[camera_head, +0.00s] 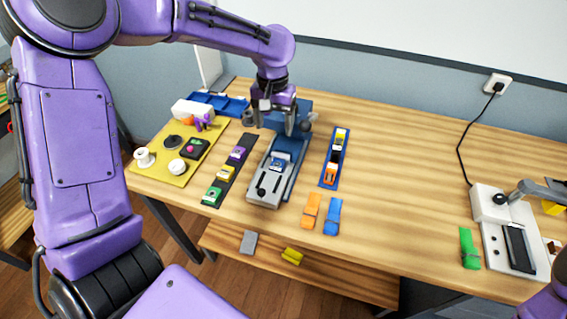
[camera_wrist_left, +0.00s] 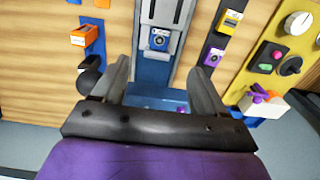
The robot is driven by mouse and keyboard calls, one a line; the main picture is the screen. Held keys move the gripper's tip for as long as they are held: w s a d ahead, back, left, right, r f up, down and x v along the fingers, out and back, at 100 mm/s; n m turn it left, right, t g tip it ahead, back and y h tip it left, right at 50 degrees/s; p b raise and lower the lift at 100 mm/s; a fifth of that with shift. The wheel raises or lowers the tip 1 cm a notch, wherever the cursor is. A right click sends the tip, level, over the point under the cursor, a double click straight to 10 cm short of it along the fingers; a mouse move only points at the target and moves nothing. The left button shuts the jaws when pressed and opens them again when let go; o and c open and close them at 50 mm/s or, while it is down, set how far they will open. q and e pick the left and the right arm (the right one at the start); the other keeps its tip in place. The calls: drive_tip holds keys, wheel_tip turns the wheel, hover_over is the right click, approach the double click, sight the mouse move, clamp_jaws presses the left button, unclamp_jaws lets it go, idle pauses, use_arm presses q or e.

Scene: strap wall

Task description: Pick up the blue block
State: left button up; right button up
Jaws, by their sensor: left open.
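A small blue block (camera_head: 280,161) with a round mark on its face sits in the grey and blue fixture (camera_head: 266,187) in the middle of the table. In the left wrist view the blue block (camera_wrist_left: 160,40) lies beyond my fingertips, between their lines. My left gripper (camera_head: 277,120) is open and empty, above the back end of the fixture, apart from the block. Its two fingers also show in the wrist view (camera_wrist_left: 158,75). My right gripper is out of view.
Left of the fixture are a dark strip (camera_head: 219,192) with coloured blocks and a yellow board (camera_head: 150,171). Right are a blue strip (camera_head: 328,176) with an orange block, orange (camera_head: 311,210) and blue (camera_head: 333,216) clips. Bare table lies farther right, before a white device (camera_head: 494,237).

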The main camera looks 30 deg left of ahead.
use_arm(q)
wheel_tip(320, 180, down, 2)
drive_tip(key=b, duration=0.6)
hover_over(276, 166)
wheel_tip(276, 166, down, 5)
wheel_tip(276, 166, down, 10)
drive_tip(key=shift+r+p, duration=0.25)
drive_tip(key=shift+p, duration=0.25)
drive_tip(key=shift+f, duration=0.5)
drive_tip(key=shift+r, duration=0.1)
clamp_jaws()
